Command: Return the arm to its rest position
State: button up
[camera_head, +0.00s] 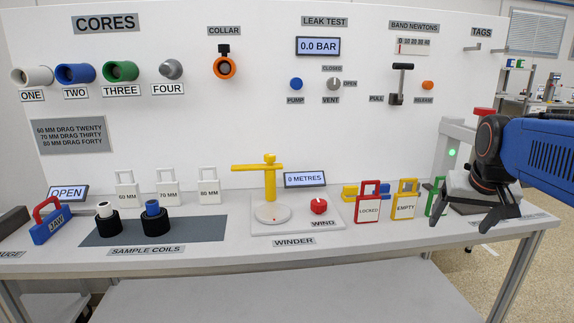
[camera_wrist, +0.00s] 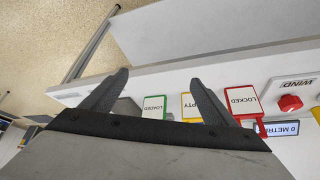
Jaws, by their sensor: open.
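My gripper (camera_head: 474,212) is at the right of the head view, at the end of my blue arm. Its two dark fingers are spread and nothing is between them. It hangs over the right front edge of the workbench (camera_head: 380,235), in front of the tag holders. In the wrist view the open fingers (camera_wrist: 165,92) point toward the bench edge, with the green-framed LOADED tag (camera_wrist: 154,106) and yellow-framed EMPTY tag (camera_wrist: 190,106) showing between them. The gripper partly hides the grey item behind it in the head view.
The red LOCKED tag (camera_head: 368,202) and yellow EMPTY tag (camera_head: 405,200) stand upright left of my gripper. The winder (camera_head: 270,213) and sample coils (camera_head: 157,222) are further left. A post with a green light (camera_head: 452,153) stands behind.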

jog(key=s+a+f+n+y, duration=0.2)
jog(key=s+a+f+n, duration=0.2)
jog(key=s+a+f, duration=0.9)
jog(key=s, duration=0.3)
jog(key=shift+a+f, duration=0.3)
jog(key=shift+a, duration=0.05)
dwell(0.8)
